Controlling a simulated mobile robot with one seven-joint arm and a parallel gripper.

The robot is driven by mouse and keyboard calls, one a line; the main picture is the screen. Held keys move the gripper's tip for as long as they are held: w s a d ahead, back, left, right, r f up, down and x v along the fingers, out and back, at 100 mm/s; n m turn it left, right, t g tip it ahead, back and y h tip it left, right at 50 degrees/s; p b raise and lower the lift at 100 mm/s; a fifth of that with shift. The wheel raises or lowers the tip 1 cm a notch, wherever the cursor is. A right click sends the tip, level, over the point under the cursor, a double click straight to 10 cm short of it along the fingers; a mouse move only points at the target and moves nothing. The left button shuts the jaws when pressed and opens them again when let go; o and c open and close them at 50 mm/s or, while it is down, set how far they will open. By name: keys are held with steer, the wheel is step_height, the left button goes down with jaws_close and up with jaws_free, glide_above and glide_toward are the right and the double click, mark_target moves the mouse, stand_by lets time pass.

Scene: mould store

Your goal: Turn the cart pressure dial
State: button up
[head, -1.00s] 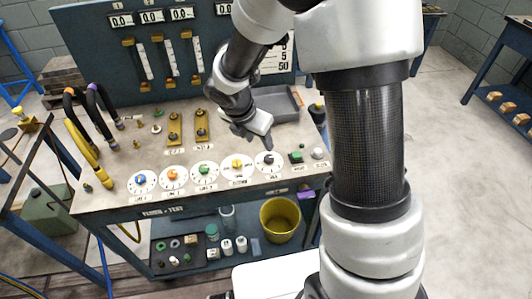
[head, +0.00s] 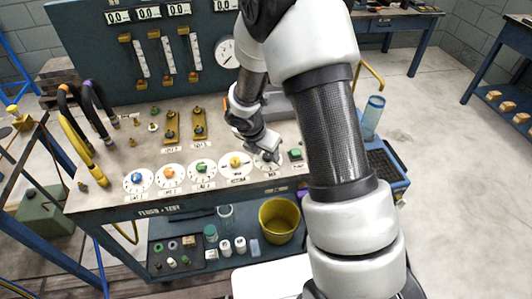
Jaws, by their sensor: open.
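A row of round white dials with coloured knobs lies along the front of the bench top: blue (head: 136,179), orange (head: 168,175), green (head: 202,168) and yellow (head: 235,162). The rightmost dial (head: 268,165) has a dark knob, now mostly hidden by my gripper. The labels under the dials are too small to read surely, so I cannot confirm which is the cart pressure dial. My gripper (head: 264,154) is open, pointing down over the rightmost dial. I cannot tell whether its fingers touch the knob.
Hose handles (head: 78,150) and brass valves (head: 171,127) stand on the left and middle of the bench. A round gauge (head: 226,52) is on the back panel. A yellow bucket (head: 279,220) is on the lower shelf.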

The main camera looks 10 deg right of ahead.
steer(key=c, duration=1)
steer(key=shift+c, duration=0.2)
steer(key=shift+m, duration=0.3)
steer(key=m, duration=0.1)
steer(key=m+g+p, duration=0.1)
steer(key=m, duration=0.1)
steer(key=shift+w+a+h, duration=0.15)
steer(key=shift+w+h, duration=0.05)
steer(key=shift+h, duration=0.2)
steer(key=m+g, duration=0.1)
steer(key=m, duration=0.1)
steer(key=m+g, duration=0.1)
steer(key=m, duration=0.2)
steer(key=shift+w+h, duration=0.2)
steer(key=shift+h, duration=0.1)
steer(key=m, duration=0.1)
steer(key=m+g, duration=0.1)
steer(key=m, duration=0.2)
steer(key=shift+w+m+g, duration=0.25)
steer(key=shift+m+g, duration=0.05)
steer(key=shift+g, duration=0.1)
steer(key=shift+w+m+g+y+b, duration=0.15)
steer(key=shift+m+g+y, duration=0.2)
steer(key=shift+m, duration=0.8)
steer(key=shift+m+g+y+b, duration=0.15)
steer(key=shift+m+g+y, duration=0.2)
steer(key=shift+m, duration=0.8)
